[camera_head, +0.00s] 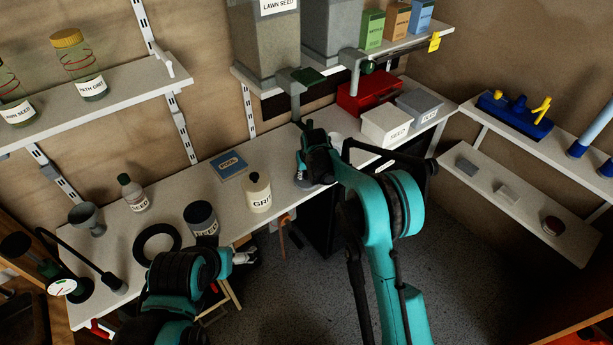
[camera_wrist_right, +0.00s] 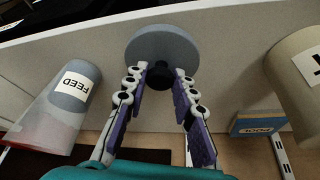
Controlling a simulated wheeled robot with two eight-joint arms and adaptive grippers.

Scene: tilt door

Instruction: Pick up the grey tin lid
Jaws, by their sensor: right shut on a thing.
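The grey tin lid (camera_wrist_right: 170,42) is a round flat disc with a dark knob (camera_wrist_right: 160,77) in the right wrist view. My right gripper (camera_wrist_right: 163,82) is shut on the knob, with the disc just beyond its fingertips. In the head view, the right gripper (camera_head: 302,172) is over the front part of the white worktop, and the grey lid (camera_head: 303,184) shows only partly below it. I cannot tell whether the lid touches the worktop. My left gripper (camera_head: 247,257) is in front of the worktop's edge, largely hidden by its arm; its opening cannot be made out.
A cream GRIT tin (camera_head: 258,195) stands left of the right gripper, with a blue packet (camera_head: 229,165) behind it. A dark labelled tin (camera_head: 201,218) and a black ring (camera_head: 157,243) are farther left. White SEED (camera_head: 386,127) and grey (camera_head: 419,106) boxes stand right. Shelves hang above.

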